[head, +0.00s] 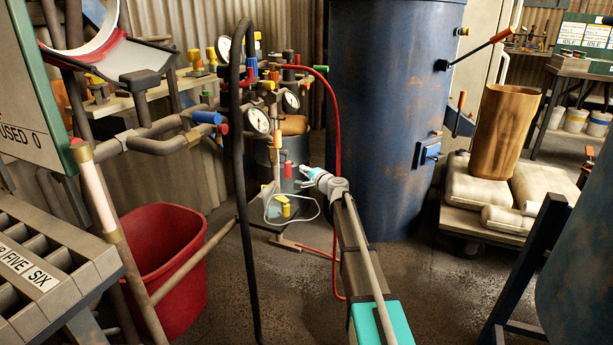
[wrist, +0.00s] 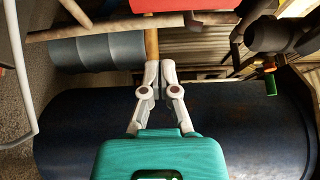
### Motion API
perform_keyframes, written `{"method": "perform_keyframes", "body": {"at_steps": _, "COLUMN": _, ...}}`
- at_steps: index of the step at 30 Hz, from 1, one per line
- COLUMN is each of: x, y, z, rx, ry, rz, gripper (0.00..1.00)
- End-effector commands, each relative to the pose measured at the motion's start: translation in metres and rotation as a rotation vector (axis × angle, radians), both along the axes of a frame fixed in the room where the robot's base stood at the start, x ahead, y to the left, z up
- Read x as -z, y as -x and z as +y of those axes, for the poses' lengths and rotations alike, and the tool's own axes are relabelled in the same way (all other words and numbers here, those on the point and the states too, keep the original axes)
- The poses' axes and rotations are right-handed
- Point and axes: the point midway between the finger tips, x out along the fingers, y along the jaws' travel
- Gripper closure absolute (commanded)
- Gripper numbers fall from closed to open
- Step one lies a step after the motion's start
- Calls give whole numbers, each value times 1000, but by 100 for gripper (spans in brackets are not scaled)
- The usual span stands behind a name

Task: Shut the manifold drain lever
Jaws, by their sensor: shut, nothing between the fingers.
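The manifold (head: 270,110) is a cluster of pipes, round gauges and small coloured handles, left of the blue tank. I cannot tell for certain which handle is the drain lever; a red piece (head: 288,169) and a yellow piece (head: 285,209) sit low on it. My gripper (head: 305,172) is close to this lower part, slightly right of the red piece. In the wrist view my gripper (wrist: 158,68) is shut and empty, its tips beside a thin brown pipe (wrist: 151,45). A large red piece (wrist: 190,6) is cut off at the top edge.
The large blue tank (head: 385,120) stands right of my arm. A red hose (head: 337,150) and a black hose (head: 240,180) hang near the manifold. A red bucket (head: 165,255) is at left. Sacks (head: 487,183) lie on a low cart. Floor at centre right is clear.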

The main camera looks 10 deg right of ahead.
Motion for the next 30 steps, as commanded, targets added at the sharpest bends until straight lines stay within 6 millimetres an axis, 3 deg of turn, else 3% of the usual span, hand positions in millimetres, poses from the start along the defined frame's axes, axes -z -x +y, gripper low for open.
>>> {"method": "perform_keyframes", "body": {"at_steps": 2, "x": 0, "y": -15, "z": 5, "rx": -1, "ry": 0, "rz": 0, "gripper": 100}}
{"method": "perform_keyframes", "body": {"at_steps": 10, "x": -1, "y": 11, "z": 28, "rx": 0, "ry": 0, "rz": 0, "gripper": 100}}
{"method": "perform_keyframes", "body": {"at_steps": 25, "x": -1, "y": 16, "z": 34, "rx": 0, "ry": 0, "rz": 0, "gripper": 100}}
{"method": "perform_keyframes", "body": {"at_steps": 26, "x": -1, "y": 17, "z": 55, "rx": -5, "ry": 0, "rz": 0, "gripper": 100}}
{"method": "perform_keyframes", "body": {"at_steps": 30, "x": -1, "y": 16, "z": 42, "rx": -5, "ry": -2, "rz": 2, "gripper": 100}}
